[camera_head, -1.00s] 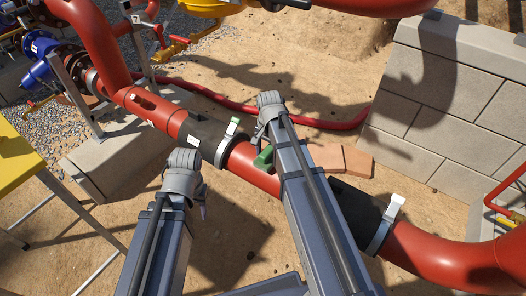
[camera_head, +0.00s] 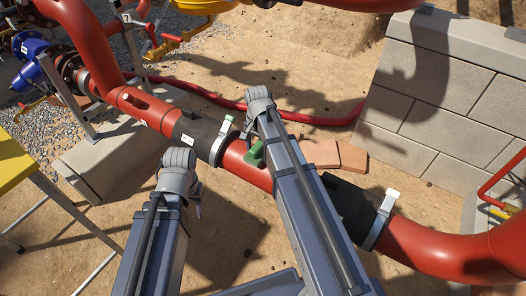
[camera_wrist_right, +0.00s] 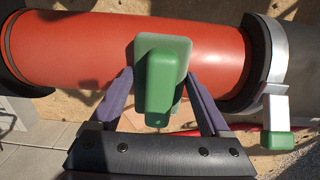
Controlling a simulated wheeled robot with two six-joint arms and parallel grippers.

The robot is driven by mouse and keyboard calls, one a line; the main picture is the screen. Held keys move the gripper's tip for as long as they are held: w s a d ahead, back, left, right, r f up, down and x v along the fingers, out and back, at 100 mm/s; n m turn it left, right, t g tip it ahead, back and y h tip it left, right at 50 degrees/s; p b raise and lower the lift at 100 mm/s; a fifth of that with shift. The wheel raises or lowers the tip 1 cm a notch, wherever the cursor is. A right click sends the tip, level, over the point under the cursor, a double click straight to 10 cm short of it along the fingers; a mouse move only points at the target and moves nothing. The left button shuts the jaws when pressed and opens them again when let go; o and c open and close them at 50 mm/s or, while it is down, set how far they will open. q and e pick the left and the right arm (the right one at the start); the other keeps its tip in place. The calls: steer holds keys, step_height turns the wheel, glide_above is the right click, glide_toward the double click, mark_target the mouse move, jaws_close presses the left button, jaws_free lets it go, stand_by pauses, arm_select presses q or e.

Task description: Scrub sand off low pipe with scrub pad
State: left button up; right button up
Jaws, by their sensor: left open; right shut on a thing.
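The low red pipe (camera_head: 262,178) runs diagonally through the head view between two dark sleeves, and it fills the top of the right wrist view (camera_wrist_right: 85,50). The scrub pad is a pale green plate (camera_wrist_right: 180,48) with a darker green grip (camera_wrist_right: 160,85). My right gripper (camera_wrist_right: 162,98) is shut on it, a finger on each side, over the pipe; whether the pad touches the pipe I cannot tell. In the head view the pad (camera_head: 254,154) shows partly beside my right arm. My left gripper (camera_head: 196,208) is open, mostly hidden by its wrist, apart from the pipe. Sand on the pipe is not distinguishable.
Dark sleeves with metal clamps (camera_head: 222,140) (camera_head: 380,220) flank the bare pipe section. Reddish-brown bricks (camera_head: 336,154) lie on the sand behind it. A red hose (camera_head: 215,98) runs behind, a block wall (camera_head: 450,95) stands right, and a yellow-topped stand (camera_head: 14,160) stands left.

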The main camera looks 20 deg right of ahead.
mark_target(255, 144)
steer(key=shift+w+a, duration=0.3)
steer(key=shift+w, duration=0.1)
step_height(255, 144, up, 6)
steer(key=p, duration=0.6)
steer(key=shift+r+p, duration=1.55)
step_height(255, 144, up, 17)
steer(key=p, duration=1.7)
